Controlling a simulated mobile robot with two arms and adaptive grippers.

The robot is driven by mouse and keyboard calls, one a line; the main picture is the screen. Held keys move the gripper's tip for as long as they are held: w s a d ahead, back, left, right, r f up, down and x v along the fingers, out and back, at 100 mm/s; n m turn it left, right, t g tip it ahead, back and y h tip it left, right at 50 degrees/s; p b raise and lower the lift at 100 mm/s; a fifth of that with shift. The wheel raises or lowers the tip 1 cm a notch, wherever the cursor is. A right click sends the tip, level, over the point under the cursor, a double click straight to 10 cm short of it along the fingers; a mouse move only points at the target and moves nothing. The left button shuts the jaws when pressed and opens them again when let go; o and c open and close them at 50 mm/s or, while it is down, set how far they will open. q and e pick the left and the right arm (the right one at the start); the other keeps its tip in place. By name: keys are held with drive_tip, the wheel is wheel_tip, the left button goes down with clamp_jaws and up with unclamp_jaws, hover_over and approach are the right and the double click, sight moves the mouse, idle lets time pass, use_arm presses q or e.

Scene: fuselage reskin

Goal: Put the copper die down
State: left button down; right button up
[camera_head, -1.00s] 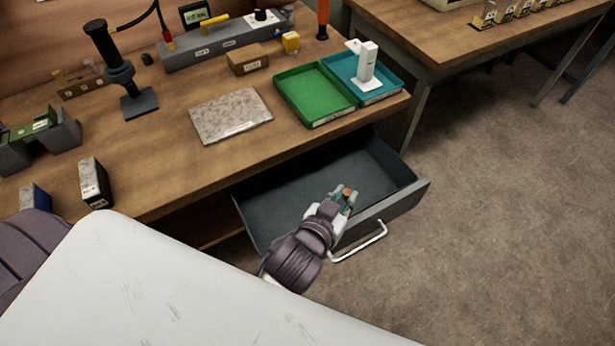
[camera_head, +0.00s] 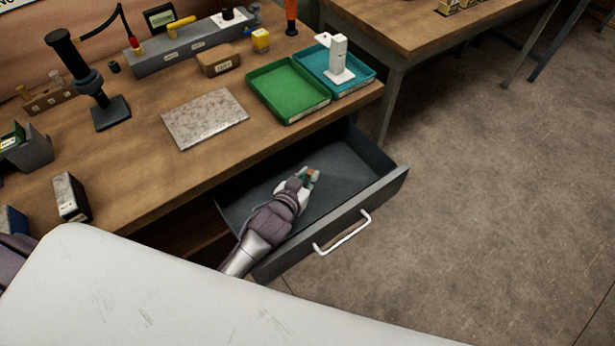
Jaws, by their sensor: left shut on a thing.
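My left gripper (camera_head: 313,175) reaches in from the lower left over the open drawer (camera_head: 345,221). It is shut on the small copper die (camera_head: 309,173), of which only a coppery bit shows between the fingertips. The gripper and die are within the drawer's outline, above or near its dark floor; I cannot tell whether the die touches the floor. My right gripper is not in view.
The drawer is otherwise empty, with free floor to the right of the gripper. On the bench above stand a green tray (camera_head: 290,92), a teal tray (camera_head: 358,80) with a white device (camera_head: 338,58), and a speckled plate (camera_head: 205,118). A white handle (camera_head: 343,234) is on the drawer front.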

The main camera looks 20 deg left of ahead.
use_arm(q)
drive_tip(key=shift+f, duration=0.2)
drive_tip(key=shift+f+b, duration=0.35)
drive_tip(key=shift+f, duration=0.25)
drive_tip(key=c, duration=1.1)
unclamp_jaws()
